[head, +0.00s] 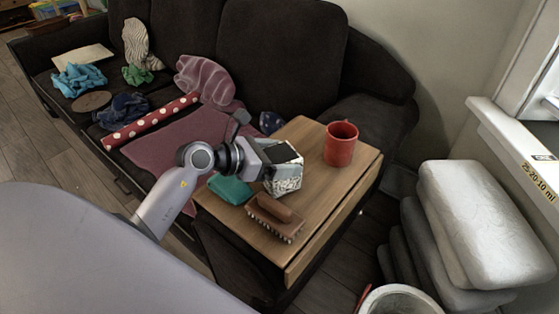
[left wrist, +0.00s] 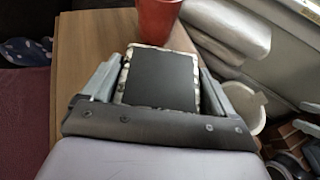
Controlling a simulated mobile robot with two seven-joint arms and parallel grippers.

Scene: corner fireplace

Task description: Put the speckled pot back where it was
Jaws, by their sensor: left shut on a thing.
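The speckled pot (head: 287,182) is black and white with a dark square top. In the head view it is at the wooden side table's (head: 335,205) middle, upright or nearly so. I cannot tell whether its base touches the wood. My left gripper (head: 280,158) comes in from the left and is shut on the pot, hiding part of its top and near side. In the left wrist view the pot (left wrist: 160,80) sits between the two fingers of the gripper (left wrist: 160,74), its dark top facing the camera. My right gripper is not in view.
A red mug (head: 341,145) stands behind and right of the pot. A wooden brush (head: 274,218) lies in front, and a teal cloth (head: 230,188) lies left. The dark sofa (head: 275,50) is behind. Grey cushions (head: 480,220) are stacked at right. The table's right front is clear.

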